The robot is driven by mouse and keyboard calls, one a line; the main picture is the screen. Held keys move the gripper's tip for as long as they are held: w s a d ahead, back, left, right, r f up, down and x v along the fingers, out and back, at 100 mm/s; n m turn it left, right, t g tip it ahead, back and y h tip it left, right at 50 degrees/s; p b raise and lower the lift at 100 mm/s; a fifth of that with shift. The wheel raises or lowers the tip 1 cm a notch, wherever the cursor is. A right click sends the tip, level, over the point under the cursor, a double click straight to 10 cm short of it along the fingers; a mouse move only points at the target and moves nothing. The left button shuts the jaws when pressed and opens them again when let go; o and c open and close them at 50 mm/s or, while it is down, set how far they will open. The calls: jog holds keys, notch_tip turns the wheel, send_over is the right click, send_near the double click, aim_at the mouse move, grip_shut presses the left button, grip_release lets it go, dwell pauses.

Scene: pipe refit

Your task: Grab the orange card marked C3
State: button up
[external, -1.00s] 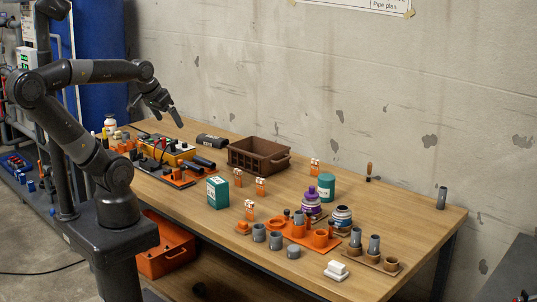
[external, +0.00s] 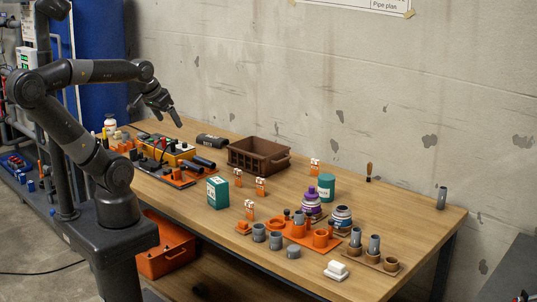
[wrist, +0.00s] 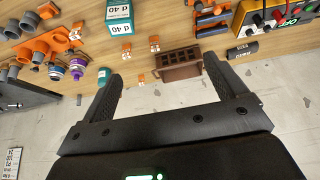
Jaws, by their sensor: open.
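Several small orange-and-white cards stand on the bench: a front card (external: 250,209), a left card (external: 238,177), a middle card (external: 260,186) and a back card (external: 315,167). Their marks are too small to read, so I cannot tell which is C3. Cards also show in the wrist view, one at upper left of centre (wrist: 127,50), one beside it (wrist: 154,43) and one nearer the fingers (wrist: 141,79). My gripper (external: 157,112) is open and empty, raised above the far left of the bench, away from the cards. Its two fingers (wrist: 163,70) are spread in the wrist view.
A brown crate (external: 262,168) stands near the wall. A green box (external: 218,193), a teal canister (external: 326,187) and a purple bottle (external: 311,208) stand near the cards. An orange pipe holder (external: 298,235) and grey pipe pieces fill the front. The bench's right back is mostly clear.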

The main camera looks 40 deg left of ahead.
jog(key=c, duration=0.6)
jog(key=shift+w, duration=0.1)
